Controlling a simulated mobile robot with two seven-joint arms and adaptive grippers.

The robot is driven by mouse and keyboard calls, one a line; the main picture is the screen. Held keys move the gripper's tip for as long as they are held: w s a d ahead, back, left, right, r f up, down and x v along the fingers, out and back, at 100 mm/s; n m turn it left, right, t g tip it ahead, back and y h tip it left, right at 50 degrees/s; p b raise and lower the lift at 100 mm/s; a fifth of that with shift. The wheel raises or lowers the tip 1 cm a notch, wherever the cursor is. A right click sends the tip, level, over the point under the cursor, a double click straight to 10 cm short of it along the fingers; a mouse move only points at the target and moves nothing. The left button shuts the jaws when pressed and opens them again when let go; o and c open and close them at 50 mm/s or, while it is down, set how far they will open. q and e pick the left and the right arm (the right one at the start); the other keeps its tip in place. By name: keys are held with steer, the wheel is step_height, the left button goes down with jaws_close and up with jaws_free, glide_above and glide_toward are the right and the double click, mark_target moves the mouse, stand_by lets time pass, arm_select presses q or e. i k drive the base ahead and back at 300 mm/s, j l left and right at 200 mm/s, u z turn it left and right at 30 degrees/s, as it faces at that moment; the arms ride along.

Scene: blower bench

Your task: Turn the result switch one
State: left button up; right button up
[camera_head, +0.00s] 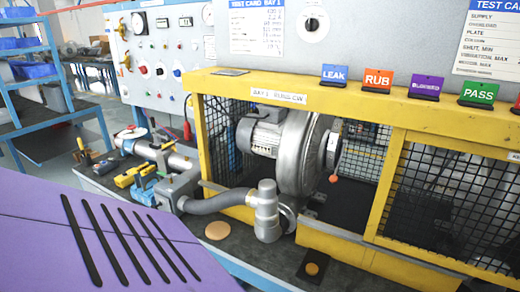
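A black rotary switch (311,23) on a pale plate is mounted on the grey upper panel, between two test cards and above the coloured tags. Its label is too small to read, so I cannot tell for sure that it is the result switch. Its exact setting is also unclear. Neither of my grippers shows in the head view.
A yellow guard frame (290,97) with mesh encloses a blower (300,150). A grey hose (218,202) and elbow (266,212) stick out in front. A control panel (160,60) with knobs stands at left. A blue shelf rack (30,70) is farther left.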

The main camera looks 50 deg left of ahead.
mark_target(311, 24)
steer(key=u, duration=1.45)
